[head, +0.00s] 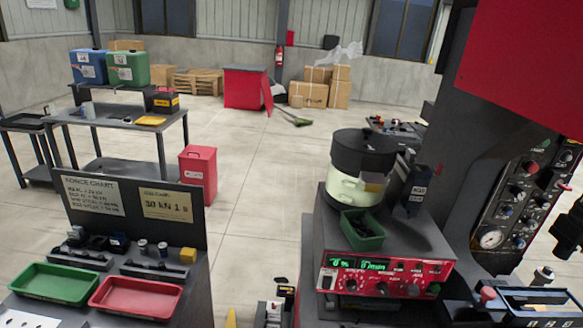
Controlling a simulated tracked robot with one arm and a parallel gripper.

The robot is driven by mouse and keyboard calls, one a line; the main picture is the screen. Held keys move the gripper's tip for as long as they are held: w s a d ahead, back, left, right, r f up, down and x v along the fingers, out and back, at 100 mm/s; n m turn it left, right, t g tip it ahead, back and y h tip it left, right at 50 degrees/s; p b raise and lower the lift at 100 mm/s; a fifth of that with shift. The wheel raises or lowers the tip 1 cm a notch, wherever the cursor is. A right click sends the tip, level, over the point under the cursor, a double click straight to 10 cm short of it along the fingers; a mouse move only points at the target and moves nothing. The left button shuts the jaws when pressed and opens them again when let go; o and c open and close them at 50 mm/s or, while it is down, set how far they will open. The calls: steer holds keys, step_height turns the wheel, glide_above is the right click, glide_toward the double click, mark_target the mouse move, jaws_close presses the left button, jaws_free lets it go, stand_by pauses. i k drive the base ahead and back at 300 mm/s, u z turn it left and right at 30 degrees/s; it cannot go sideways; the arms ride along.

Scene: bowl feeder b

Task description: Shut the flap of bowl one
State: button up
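One bowl feeder shows right of centre in the head view. It has a black bowl (362,150) on a cream drum base (350,188), standing on a red control box (385,270) with a lit green display. A small brownish plate (373,181) sits at the bowl's front right side, above a green bin (362,230) with dark parts in it. I cannot tell whether this plate is the flap, or whether the flap is open or shut. No number on the bowl is readable. I cannot make out my gripper in this view.
A dark press with a red head (525,60) and a control panel (505,190) stands close on the right. A bench with a green tray (55,283) and a red tray (135,297) is at the left front. Clear floor (262,195) lies between them.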

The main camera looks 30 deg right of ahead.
mark_target(374, 182)
steer(key=u, duration=0.1)
steer(key=i, duration=1.35)
steer(key=z, duration=0.5)
